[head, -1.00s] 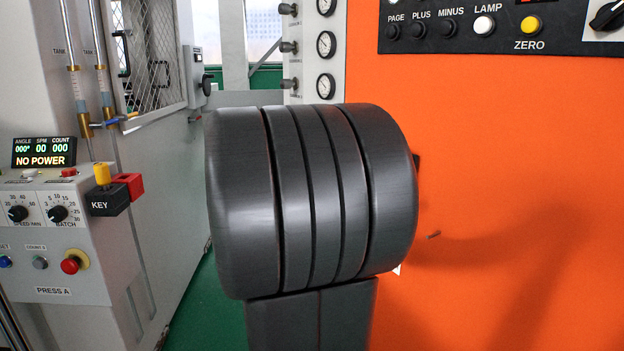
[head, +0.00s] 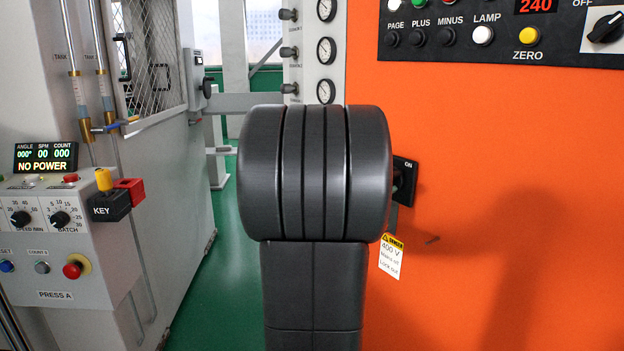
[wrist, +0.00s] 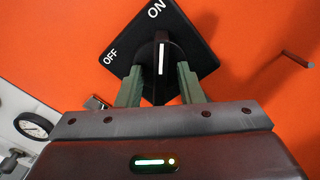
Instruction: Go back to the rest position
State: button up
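My gripper (wrist: 159,82) shows in the wrist view with two greenish fingers spread apart. A black rotary knob (wrist: 161,50) lies between and just beyond the fingers, with visible gaps at both sides, so nothing is held. The knob sits on a black switch plate (wrist: 190,30) marked ON and OFF, and its white line points toward ON. In the head view my dark arm hides the gripper and most of the switch. Only the right part of the switch plate (head: 405,172) shows there, beside the arm.
The switch is on an orange cabinet (head: 520,190). A small peg (wrist: 297,59) sticks out nearby. At left stands a press console (head: 60,240) reading NO POWER. Green floor (head: 225,270) is clear between them.

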jog(key=n+p, duration=0.8)
jog(key=p, duration=0.6)
jog(key=shift+r, duration=0.1)
jog(key=shift+n+p, duration=0.3)
jog(key=shift+p, duration=0.05)
jog(key=shift+s+f, duration=0.1)
jog(key=shift+f, duration=0.1)
